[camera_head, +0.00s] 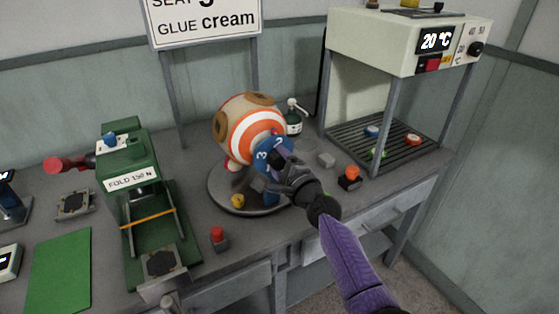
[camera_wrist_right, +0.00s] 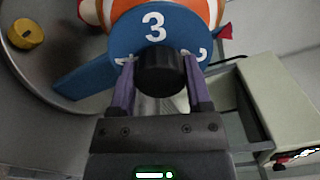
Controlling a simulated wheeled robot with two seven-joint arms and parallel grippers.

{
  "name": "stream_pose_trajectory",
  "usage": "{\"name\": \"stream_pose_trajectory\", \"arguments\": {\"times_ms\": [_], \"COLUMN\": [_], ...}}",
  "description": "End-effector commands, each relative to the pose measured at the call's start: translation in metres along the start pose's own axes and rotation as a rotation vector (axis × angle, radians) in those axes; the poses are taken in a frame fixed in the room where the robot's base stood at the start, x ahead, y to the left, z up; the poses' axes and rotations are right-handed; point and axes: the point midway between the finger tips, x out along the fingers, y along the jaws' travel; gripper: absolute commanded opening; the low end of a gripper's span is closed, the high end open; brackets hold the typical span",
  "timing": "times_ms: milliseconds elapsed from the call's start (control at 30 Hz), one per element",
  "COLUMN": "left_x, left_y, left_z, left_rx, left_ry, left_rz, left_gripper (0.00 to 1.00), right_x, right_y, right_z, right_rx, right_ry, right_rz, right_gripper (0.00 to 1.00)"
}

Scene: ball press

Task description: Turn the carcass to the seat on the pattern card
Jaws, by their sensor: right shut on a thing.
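The carcass (camera_head: 240,118), a ball with orange and white bands and tan patches, sits on a round grey turntable (camera_head: 222,203). A blue disc marked 3 (camera_head: 262,156) is on its near side and shows large in the right wrist view (camera_wrist_right: 155,25). My right gripper (camera_head: 277,160) is shut on a black knob (camera_wrist_right: 160,72) in front of that disc. The pattern card (camera_head: 205,22) stands behind, reading "GLUE cream"; its SEAT line is cut off by the top edge. My left gripper is not in view.
A green press (camera_head: 128,160) with a red-ended handle stands left. A yellow knob (camera_head: 237,200) is on the turntable's front rim, with a red button (camera_head: 218,236) before it. An orange button (camera_head: 351,174) and an oven (camera_head: 405,45) over a rack (camera_head: 390,143) stand right.

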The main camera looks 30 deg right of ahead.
Motion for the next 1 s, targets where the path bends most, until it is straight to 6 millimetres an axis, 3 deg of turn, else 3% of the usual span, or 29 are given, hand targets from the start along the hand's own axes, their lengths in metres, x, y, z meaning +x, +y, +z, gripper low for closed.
{"name": "stream_pose_trajectory", "arguments": {"times_ms": [1000], "left_x": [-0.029], "left_y": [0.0], "left_z": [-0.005], "left_rx": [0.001], "left_ry": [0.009], "left_rz": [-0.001], "left_gripper": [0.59], "right_x": [0.0], "right_y": [-0.002], "right_z": [0.0], "right_rx": [0.942], "right_ry": [0.001], "right_rz": [0.004], "right_gripper": [0.0]}}
